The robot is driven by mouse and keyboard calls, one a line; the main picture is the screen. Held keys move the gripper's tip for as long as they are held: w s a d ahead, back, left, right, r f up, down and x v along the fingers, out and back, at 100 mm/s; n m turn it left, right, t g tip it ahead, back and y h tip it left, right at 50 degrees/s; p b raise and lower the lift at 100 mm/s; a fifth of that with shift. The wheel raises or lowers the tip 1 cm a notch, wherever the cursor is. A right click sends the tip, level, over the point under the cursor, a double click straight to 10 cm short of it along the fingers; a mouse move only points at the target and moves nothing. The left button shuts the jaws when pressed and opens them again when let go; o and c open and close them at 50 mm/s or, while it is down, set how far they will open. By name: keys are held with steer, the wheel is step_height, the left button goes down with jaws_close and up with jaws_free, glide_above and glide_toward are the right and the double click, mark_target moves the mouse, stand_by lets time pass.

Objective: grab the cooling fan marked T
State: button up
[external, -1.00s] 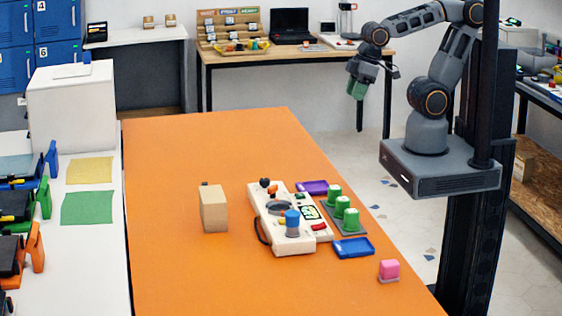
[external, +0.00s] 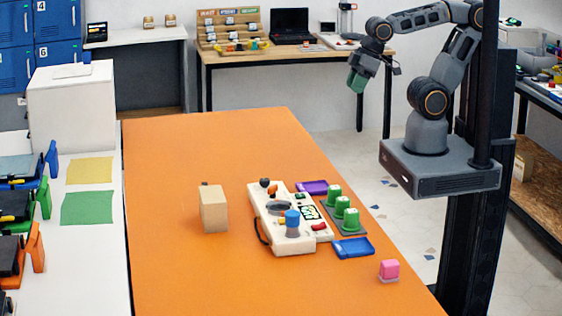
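I cannot make out a cooling fan or a letter T on anything at this size. A cream device (external: 279,237) lies on the orange table and carries a dark round part (external: 279,207), a blue-topped knob (external: 292,218) and small coloured parts. Several green round pieces (external: 347,219) stand on a dark plate to its right. My gripper (external: 355,82) has green fingers and hangs in the air beyond the right far edge of the orange table, well away from the device. Its fingers overlap in this view, so their opening is unclear. Nothing separate shows between them.
On the orange table (external: 200,140) stand a tan box (external: 213,209), a purple tray (external: 313,187), a blue tray (external: 353,248) and a pink block (external: 389,268). The table's far half is clear. A wooden desk (external: 230,59) with a laptop (external: 289,24) stands behind.

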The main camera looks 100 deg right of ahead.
steer(key=o, duration=0.7)
